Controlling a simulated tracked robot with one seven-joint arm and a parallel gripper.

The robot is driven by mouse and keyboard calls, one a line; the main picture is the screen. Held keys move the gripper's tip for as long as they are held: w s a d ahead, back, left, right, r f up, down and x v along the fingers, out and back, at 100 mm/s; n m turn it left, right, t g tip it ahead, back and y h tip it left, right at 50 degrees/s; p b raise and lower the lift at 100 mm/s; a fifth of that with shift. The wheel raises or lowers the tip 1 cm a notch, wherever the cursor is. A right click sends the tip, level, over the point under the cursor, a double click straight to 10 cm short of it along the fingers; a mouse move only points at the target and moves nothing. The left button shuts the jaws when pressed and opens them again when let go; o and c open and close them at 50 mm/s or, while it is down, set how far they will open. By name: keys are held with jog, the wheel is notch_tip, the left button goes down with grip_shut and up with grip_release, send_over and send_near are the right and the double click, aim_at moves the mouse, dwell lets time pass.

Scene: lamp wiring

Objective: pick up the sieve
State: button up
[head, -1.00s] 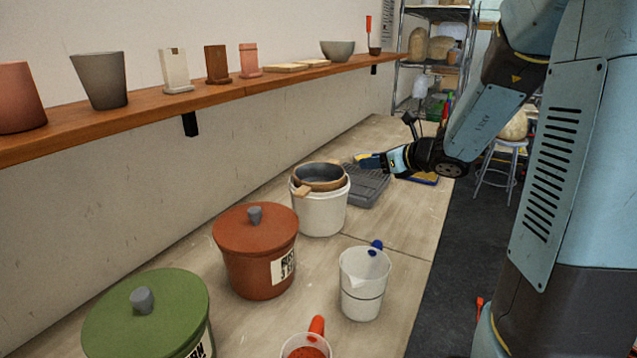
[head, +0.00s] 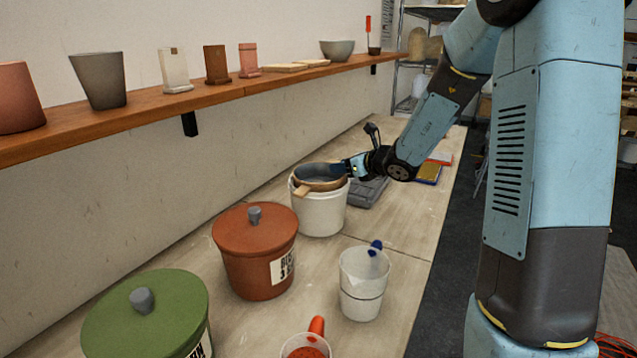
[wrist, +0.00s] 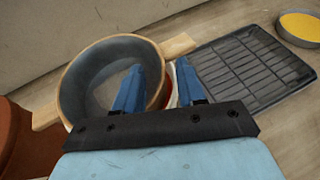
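The sieve (head: 318,185) is a round wooden-rimmed frame with a grey inside and light wooden bars sticking out at two sides. It sits on top of the white bucket (head: 318,214). In the wrist view the sieve (wrist: 88,80) fills the left and centre. My gripper (head: 341,169) is at the right side of its rim. In the wrist view my gripper (wrist: 159,66) is open, with the left blue finger over the inside of the sieve and the right finger outside, the rim between them. Finger contact with the rim cannot be told.
A dark ribbed tray (wrist: 250,65) lies beside the bucket, with a yellow-filled dish (wrist: 300,27) beyond it. A red-brown lidded pot (head: 255,250), a green lidded pot (head: 150,318) and a clear jug (head: 363,285) stand nearer. A wall shelf (head: 215,90) runs above the bench.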

jog(key=shift+x, duration=0.9)
grip_shut()
